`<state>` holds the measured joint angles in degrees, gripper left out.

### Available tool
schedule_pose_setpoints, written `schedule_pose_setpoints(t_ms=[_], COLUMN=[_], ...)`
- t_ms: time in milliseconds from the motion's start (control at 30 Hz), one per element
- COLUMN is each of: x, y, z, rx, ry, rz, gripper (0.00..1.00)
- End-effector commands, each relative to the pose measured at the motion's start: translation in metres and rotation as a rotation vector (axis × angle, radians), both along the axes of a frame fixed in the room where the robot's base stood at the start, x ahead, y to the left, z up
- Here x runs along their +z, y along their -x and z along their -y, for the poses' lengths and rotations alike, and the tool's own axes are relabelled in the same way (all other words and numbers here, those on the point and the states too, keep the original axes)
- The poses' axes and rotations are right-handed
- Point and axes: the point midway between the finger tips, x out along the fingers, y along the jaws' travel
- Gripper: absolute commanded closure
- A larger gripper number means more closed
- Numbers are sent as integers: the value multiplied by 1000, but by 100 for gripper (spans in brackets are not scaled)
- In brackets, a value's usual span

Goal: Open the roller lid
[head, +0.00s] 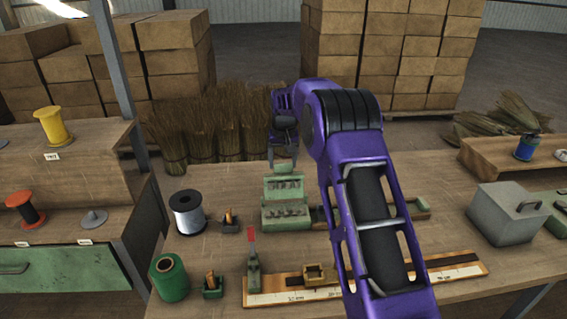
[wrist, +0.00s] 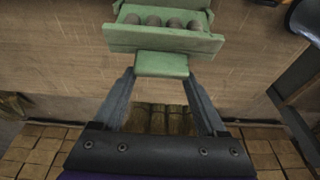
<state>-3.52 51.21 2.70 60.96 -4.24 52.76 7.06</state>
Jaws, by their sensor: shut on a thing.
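The green roller box (head: 286,222) stands on the workbench, with a row of grey rollers (head: 286,209) showing inside. Its green lid (head: 284,188) stands raised at the back of the box, tilted up from it. In the wrist view the lid (wrist: 163,40) spans the top, with grey roundish parts (wrist: 172,22) above its edge. A green tab (wrist: 161,66) on the lid lies between my fingertips. My gripper (head: 283,160) is above the raised lid and shut on this tab (wrist: 161,74). My arm hides part of the bench to the right.
A white spool (head: 187,212) and a green spool (head: 169,277) stand left of the box. A red-handled clamp (head: 253,262) and a ruler board (head: 290,290) lie in front. A grey metal box (head: 507,213) is at right. Broom bundles (head: 205,130) stand behind the bench.

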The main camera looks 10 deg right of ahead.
Motion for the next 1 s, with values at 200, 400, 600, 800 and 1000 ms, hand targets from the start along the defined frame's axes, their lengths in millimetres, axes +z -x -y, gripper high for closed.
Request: schedule_pose_setpoints(t_ms=[200, 400, 600, 800, 1000], x=[-8, -11, -12, -12, -11], y=[-5, -6, -7, -7, -7], z=[1, 1, 1, 1, 1], rx=[0, 0, -1, 0, 0], ry=[2, 2, 2, 1, 1], rz=[-4, -4, -2, -2, -3], gripper=[100, 100, 100, 100, 0])
